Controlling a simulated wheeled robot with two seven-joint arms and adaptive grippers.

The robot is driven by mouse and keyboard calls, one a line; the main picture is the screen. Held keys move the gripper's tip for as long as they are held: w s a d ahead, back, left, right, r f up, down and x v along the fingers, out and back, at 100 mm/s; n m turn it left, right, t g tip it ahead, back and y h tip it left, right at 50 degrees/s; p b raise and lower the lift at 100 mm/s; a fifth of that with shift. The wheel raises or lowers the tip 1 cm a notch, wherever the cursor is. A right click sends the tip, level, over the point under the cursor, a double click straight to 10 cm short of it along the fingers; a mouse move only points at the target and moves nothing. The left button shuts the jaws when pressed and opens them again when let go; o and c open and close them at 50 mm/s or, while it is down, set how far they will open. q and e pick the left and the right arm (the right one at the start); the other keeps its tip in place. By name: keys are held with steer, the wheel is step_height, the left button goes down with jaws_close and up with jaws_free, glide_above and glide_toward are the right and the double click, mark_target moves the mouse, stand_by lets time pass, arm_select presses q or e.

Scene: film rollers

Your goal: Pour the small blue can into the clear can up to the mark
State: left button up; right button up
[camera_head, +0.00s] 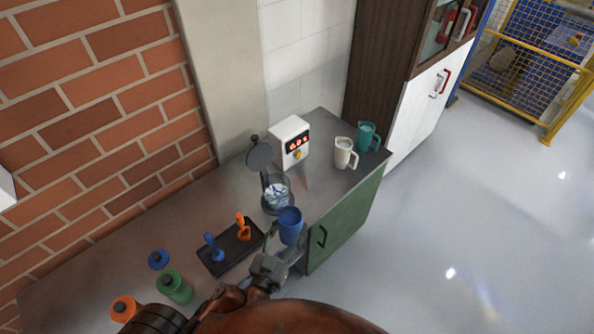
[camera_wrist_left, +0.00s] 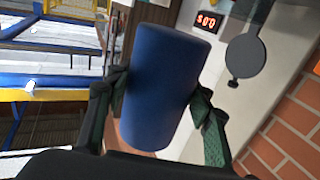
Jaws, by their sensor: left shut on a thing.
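The small blue can (camera_head: 290,219) is held by my left gripper (camera_head: 287,243) near the front edge of the counter. In the left wrist view the blue can (camera_wrist_left: 165,90) sits between the two green-padded fingers (camera_wrist_left: 162,97), which are shut on its sides. The clear can (camera_head: 277,196) stands on the counter just behind and left of the blue can, apart from it or nearly so. Pale bluish content shows inside it. A round grey lid (camera_head: 259,156) stands raised behind it. The mark and the blue can's content cannot be made out. My right gripper is not in view.
A white device with a red display (camera_head: 291,142) stands behind. A white jug (camera_head: 345,154) and a teal jug (camera_head: 366,138) are right of it. A black tray (camera_head: 218,266) holds blue and orange scoops. A blue cap (camera_head: 158,259), green bottle (camera_head: 174,288) and orange bottle (camera_head: 124,309) lie left.

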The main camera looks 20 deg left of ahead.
arm_select(q)
steer(key=w+a+f+n+g+y+p, duration=0.2)
steer(key=w+a+n+g+y+p, duration=0.25)
steer(key=w+a+y+p, duration=0.35)
steer(key=w+a+f+n+g+y+p, duration=0.25)
steer(key=w+a+n+y, duration=0.4)
steer(key=a, duration=0.35)
step_height(320, 180, up, 5)
steer(key=s+a+m+g+h+p, duration=0.1)
steer(key=s+m+p, duration=0.1)
steer(key=m+p, duration=0.5)
steer(key=shift+s+a+g, duration=0.35)
steer(key=shift+g, duration=0.05)
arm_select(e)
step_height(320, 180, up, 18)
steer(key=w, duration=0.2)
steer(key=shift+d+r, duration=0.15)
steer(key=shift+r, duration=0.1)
arm_select(q)
steer(key=shift+r+m+h+p, duration=0.15)
steer(key=shift+m+h+p, duration=0.15)
steer(key=shift+p, duration=0.15)
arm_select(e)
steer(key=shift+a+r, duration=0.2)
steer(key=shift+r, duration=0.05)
